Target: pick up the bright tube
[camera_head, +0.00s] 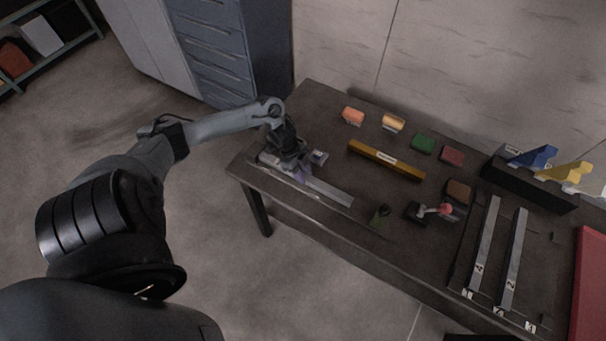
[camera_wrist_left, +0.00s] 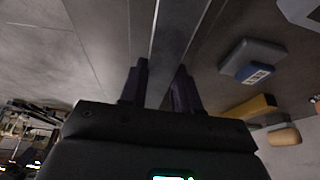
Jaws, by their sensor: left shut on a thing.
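The bright tube (camera_head: 328,191) is a long, light grey, straight bar near the front edge at the left end of the dark table. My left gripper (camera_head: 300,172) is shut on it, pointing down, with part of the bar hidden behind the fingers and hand. In the left wrist view the bar (camera_wrist_left: 174,35) runs between my two dark fingers (camera_wrist_left: 160,88) and away to the top of the picture. I cannot tell whether it touches the table. My right gripper is not in view.
A yellow-brown bar (camera_head: 385,160) lies behind on the table (camera_head: 330,115). Several small coloured blocks, such as a green one (camera_head: 423,142), stand at the back. A small red-topped device (camera_head: 440,210) and a slotted rack (camera_head: 485,245) are to the right. A blue-grey cabinet (camera_head: 235,45) stands behind.

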